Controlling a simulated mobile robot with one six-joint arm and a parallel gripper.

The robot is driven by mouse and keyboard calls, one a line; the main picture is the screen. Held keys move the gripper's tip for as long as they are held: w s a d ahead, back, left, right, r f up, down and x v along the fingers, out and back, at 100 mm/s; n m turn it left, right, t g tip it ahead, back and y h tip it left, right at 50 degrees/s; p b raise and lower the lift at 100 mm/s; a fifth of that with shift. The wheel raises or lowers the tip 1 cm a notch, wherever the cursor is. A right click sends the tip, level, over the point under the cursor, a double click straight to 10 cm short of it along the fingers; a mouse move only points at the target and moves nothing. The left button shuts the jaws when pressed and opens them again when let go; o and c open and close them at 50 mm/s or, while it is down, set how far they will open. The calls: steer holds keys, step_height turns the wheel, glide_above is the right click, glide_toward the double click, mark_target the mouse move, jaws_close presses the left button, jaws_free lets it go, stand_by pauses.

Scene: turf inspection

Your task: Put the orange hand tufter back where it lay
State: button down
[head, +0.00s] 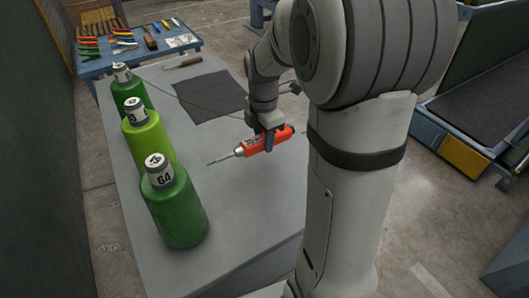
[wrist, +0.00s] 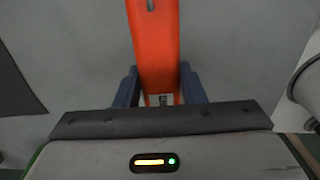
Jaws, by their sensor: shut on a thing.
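The orange hand tufter (head: 263,142) has an orange body and a grey nose with a green tip pointing left in the head view. My gripper (head: 269,138) is shut on its body, with the blue fingers on either side. In the wrist view the tufter (wrist: 155,50) runs up between the two blue fingers of my gripper (wrist: 160,86), with a small white label near them. The tufter is over the grey table (head: 245,205); I cannot tell whether it touches the top. Part of its rear end is near my arm in the head view.
Three green bottle-like cones (head: 178,210) with numbered grey tops stand along the table's left side. A dark mat (head: 210,95) lies behind the tufter, with a wooden-handled tool (head: 183,63) beyond it. A blue tool table (head: 140,45) stands at the back left.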

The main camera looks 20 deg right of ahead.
mark_target(264, 160)
steer(key=shift+f, duration=2.5)
steer(key=c, duration=0.9)
jaws_free()
steer(key=shift+f, duration=0.15)
